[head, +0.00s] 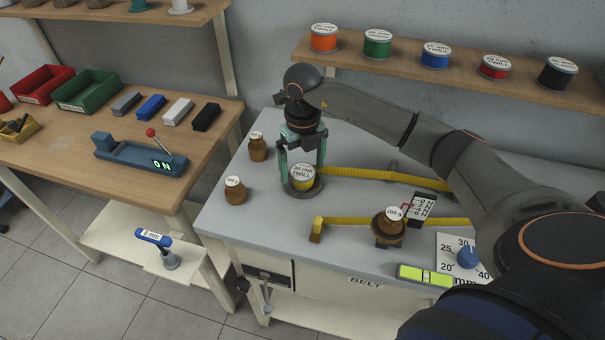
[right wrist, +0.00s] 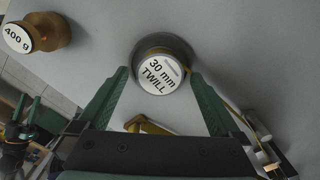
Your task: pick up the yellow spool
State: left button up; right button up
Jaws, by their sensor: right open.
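The yellow spool (head: 302,179) has a white top label reading 30 mm TWILL. It stands upright on a dark round base (head: 301,193) on the grey bench. My right gripper (head: 303,170) points down over it, with green fingers open on either side. In the right wrist view the spool's label (right wrist: 160,74) lies just beyond the gap between the fingertips (right wrist: 159,74); I cannot tell whether they touch it. Green finger-like parts at the lower left of the right wrist view look like my left gripper (right wrist: 26,108); their opening is unclear.
Brown weights (head: 236,191) (head: 258,148) stand left of the spool. A yellow belt (head: 385,178) runs right from beside it; another yellow strip (head: 350,221) lies in front, with a 200 g weight (head: 392,225). Other spools (head: 436,56) line the back shelf.

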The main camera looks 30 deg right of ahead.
jog(key=shift+f, duration=0.7)
jog(key=c, duration=1.4)
